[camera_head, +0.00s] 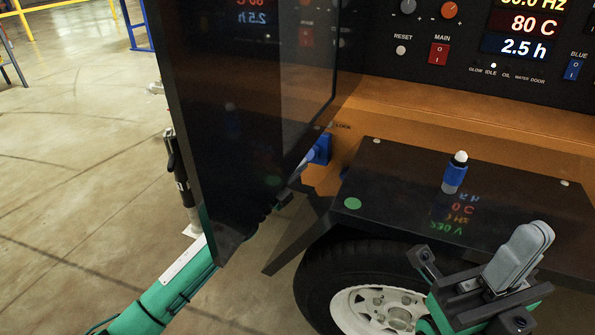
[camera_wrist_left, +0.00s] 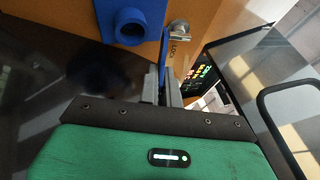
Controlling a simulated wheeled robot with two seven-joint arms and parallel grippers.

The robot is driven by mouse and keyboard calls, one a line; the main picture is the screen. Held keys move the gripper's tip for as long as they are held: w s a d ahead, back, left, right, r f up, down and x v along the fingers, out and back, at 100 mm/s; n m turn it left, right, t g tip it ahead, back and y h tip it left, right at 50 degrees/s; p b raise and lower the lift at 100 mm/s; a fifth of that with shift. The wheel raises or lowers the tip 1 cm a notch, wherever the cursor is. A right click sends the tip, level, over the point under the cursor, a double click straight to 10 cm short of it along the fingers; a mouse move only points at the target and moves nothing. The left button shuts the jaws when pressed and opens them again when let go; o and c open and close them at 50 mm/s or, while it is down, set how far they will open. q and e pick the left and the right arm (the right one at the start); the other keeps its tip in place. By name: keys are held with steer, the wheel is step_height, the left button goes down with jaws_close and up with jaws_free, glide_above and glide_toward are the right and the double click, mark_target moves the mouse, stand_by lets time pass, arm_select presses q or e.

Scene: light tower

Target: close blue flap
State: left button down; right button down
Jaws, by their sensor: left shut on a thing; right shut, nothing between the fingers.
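The blue flap (camera_wrist_left: 164,48) is seen edge-on in the left wrist view, standing out beside a blue block with a round opening (camera_wrist_left: 129,26). My left gripper (camera_wrist_left: 164,78) is shut on the flap. In the head view the blue fitting (camera_head: 321,149) shows on the orange body near the LOCK label; my left gripper there is mostly hidden behind the dark open door. My right gripper (camera_head: 538,234) is shut and empty, above the wheel and in front of the black fender.
The large dark door (camera_head: 235,130) hangs open at the left, close to my left arm. A blue cylinder with a white tip (camera_head: 454,178) stands on the black fender (camera_head: 400,190). A control panel (camera_head: 470,60) is above. A metal latch (camera_wrist_left: 178,29) is near the flap.

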arm_select(q)
steer(key=shift+f, duration=0.1)
stand_by(0.4)
steer(key=c, duration=1.6)
jaws_free()
steer(key=p+v, duration=0.2)
steer(key=v, duration=1.1)
steer(key=shift+s+a+p, duration=0.25)
steer(key=shift+s+p, duration=0.05)
steer(key=shift+f, duration=0.15)
